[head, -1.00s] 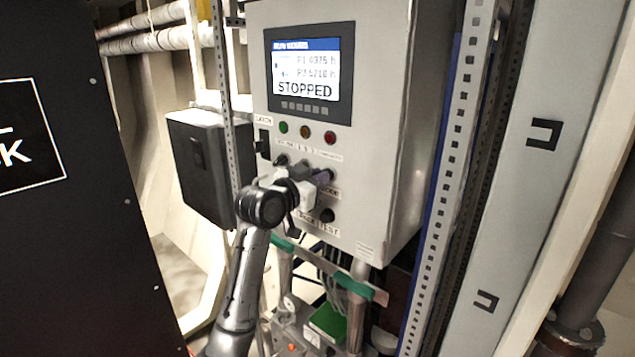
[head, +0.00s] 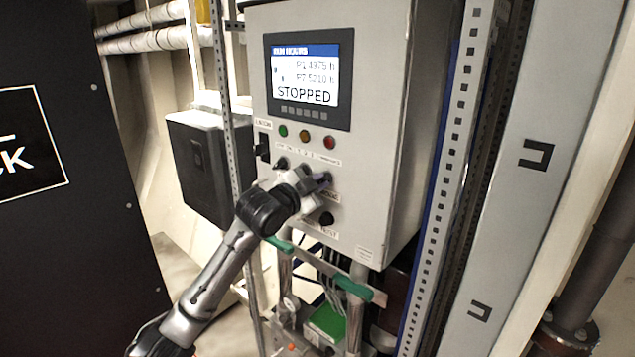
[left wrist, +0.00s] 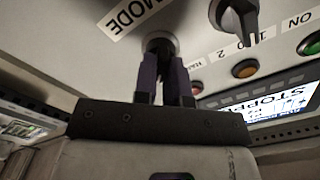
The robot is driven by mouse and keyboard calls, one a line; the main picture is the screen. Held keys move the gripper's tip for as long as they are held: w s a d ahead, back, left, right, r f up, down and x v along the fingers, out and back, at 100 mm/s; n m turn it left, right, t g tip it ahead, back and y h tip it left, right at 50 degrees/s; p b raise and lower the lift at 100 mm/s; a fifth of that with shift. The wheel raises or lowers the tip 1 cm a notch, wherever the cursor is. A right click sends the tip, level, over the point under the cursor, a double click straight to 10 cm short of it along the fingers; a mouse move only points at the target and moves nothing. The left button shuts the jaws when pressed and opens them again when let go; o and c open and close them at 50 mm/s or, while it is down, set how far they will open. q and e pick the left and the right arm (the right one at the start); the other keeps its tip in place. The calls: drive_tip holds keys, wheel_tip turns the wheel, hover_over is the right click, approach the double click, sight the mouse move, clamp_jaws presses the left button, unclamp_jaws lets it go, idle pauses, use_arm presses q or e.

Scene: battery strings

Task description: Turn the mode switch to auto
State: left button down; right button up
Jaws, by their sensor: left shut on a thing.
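The grey control cabinet (head: 385,150) carries a screen (head: 305,80) reading STOPPED. My left gripper (head: 320,182) is at the lower right of its panel, in front of the mode switch, which it mostly hides in the head view. In the left wrist view my left gripper (left wrist: 164,70) has its two dark fingers closed around the knob of the mode switch (left wrist: 161,43), beside the MODE label (left wrist: 128,12). The knob's pointer is hidden between the fingers, so I cannot tell its setting. My right gripper is not in view.
Another dark selector knob (left wrist: 236,18) and indicator lamps (left wrist: 245,68) are close to the left gripper. A dark knob (head: 326,218) sits below it. A black box (head: 205,165) hangs left of the cabinet, and green-handled pipes (head: 352,287) stand underneath.

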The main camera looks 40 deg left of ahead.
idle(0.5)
use_arm(q)
drive_tip(key=c, duration=1.2)
unclamp_jaws()
drive_tip(key=shift+s+a+b, duration=0.1)
drive_tip(key=shift+s+b, duration=2.4)
drive_tip(key=shift+s, duration=4.4)
